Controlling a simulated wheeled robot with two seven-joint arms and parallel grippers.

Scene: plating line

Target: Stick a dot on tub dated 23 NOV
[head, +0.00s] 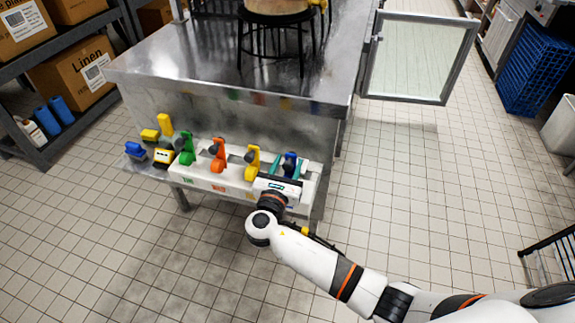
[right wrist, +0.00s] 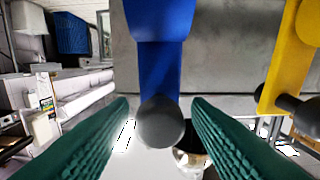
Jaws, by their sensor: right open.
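A white rack (head: 215,180) on the front of the steel table holds upright green (head: 186,149), orange (head: 218,155), yellow (head: 252,163) and blue (head: 291,160) pieces, each with a dark knob. My right gripper (head: 286,166) is at the blue piece, at the rack's right end. In the right wrist view its teal fingers (right wrist: 160,104) are open. The blue piece (right wrist: 160,45) rises ahead, and its dark round knob (right wrist: 160,124) shows between the fingers with a gap on both sides. I cannot make out a dot or a tub dated 23 NOV. My left gripper is out of view.
Yellow pieces (head: 165,123) and a blue piece (head: 135,151) stand left of the rack. A glazed door (head: 420,58) stands open at right.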

